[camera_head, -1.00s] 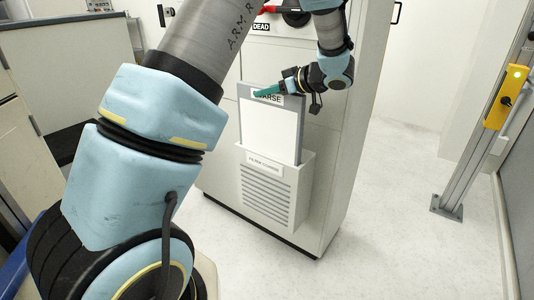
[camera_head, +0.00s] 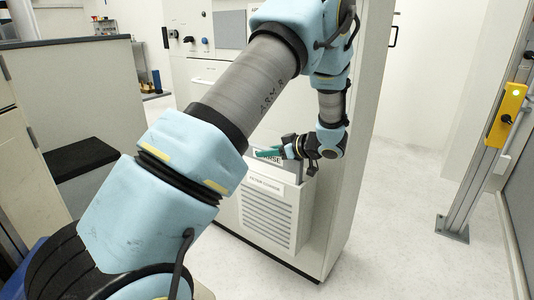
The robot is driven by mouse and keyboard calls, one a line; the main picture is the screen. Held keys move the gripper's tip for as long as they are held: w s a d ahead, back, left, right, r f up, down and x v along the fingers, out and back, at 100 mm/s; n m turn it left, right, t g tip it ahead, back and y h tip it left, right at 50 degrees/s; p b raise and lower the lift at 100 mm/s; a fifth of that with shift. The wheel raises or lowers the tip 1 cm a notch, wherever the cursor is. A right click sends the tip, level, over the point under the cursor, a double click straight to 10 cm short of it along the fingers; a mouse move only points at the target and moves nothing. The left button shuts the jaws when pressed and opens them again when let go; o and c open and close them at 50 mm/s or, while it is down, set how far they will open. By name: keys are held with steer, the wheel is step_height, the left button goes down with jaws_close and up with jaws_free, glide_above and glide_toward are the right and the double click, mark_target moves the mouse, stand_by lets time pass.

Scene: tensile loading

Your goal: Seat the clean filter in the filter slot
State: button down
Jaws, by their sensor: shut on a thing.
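The clean filter, a flat panel with a grey frame (camera_head: 293,170) and a white face, stands upright in the filter slot (camera_head: 308,195) on the front of the tall cabinet. Only its top part shows above the slot's front wall, with a label ending in "RSE" partly behind the fingers. My gripper (camera_head: 266,154), with teal fingertips, reaches in from the right and is shut on the filter's top edge. My arm hides the left part of the filter and slot. The filter's lower part is hidden inside the slot, so I cannot tell whether it touches the bottom.
The slot housing has a white label (camera_head: 265,184) and a vented front (camera_head: 267,218). The cabinet (camera_head: 350,150) rises behind it. A grey post with a yellow box (camera_head: 505,115) stands at the right. A counter (camera_head: 80,90) is at the left. The floor (camera_head: 400,210) right of the cabinet is clear.

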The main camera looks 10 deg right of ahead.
steer(key=c, duration=0.6)
jaws_free()
steer(key=shift+c, duration=0.2)
steer(key=shift+r, duration=0.15)
steer(key=p+v, duration=0.1)
steer(key=v, duration=1.1)
